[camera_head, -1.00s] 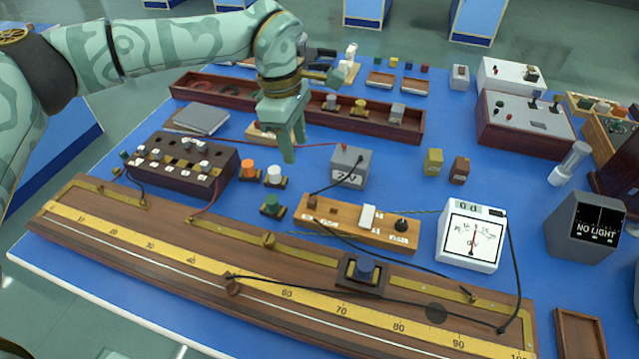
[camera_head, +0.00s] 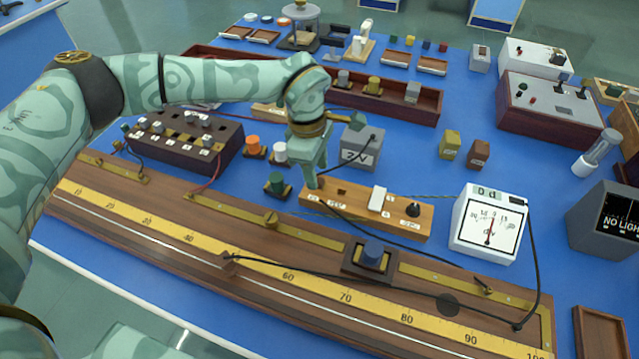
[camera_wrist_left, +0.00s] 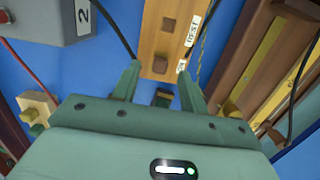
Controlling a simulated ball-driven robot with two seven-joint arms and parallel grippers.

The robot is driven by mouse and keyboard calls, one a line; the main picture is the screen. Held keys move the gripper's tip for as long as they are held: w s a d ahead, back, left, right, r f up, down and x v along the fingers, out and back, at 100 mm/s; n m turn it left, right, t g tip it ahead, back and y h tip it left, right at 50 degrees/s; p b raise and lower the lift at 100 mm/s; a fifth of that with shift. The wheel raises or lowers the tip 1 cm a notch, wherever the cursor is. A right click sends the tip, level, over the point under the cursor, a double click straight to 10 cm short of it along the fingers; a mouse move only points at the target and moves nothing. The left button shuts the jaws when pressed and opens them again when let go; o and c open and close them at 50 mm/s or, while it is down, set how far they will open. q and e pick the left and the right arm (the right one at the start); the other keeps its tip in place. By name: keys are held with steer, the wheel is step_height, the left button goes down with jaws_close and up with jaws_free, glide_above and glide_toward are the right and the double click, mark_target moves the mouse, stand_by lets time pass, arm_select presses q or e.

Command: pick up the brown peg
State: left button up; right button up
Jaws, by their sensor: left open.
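The brown peg (camera_wrist_left: 160,65) is a small square block at one end of the tan wooden board (camera_wrist_left: 150,42). It seems to sit in the board, but its depth is hidden. In the wrist view my open left gripper (camera_wrist_left: 160,72) has a fingertip on each side of the peg, with gaps. In the head view my left gripper (camera_head: 313,184) points down at the left end of the board (camera_head: 395,219) and mostly hides the peg. My right gripper is not in view.
The grey 2V box (camera_head: 362,148) stands behind the board. A green-topped terminal (camera_head: 277,184) is to its left. A long wooden scale (camera_head: 290,275) lies in front, and a white meter (camera_head: 488,224) stands to the right. Black wires run near the board.

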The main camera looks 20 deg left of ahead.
arm_select(q)
step_height(320, 180, down, 3)
steer(key=shift+d+r, duration=0.15)
steer(key=shift+r, duration=0.15)
jaws_close()
steer(key=shift+r, duration=0.1)
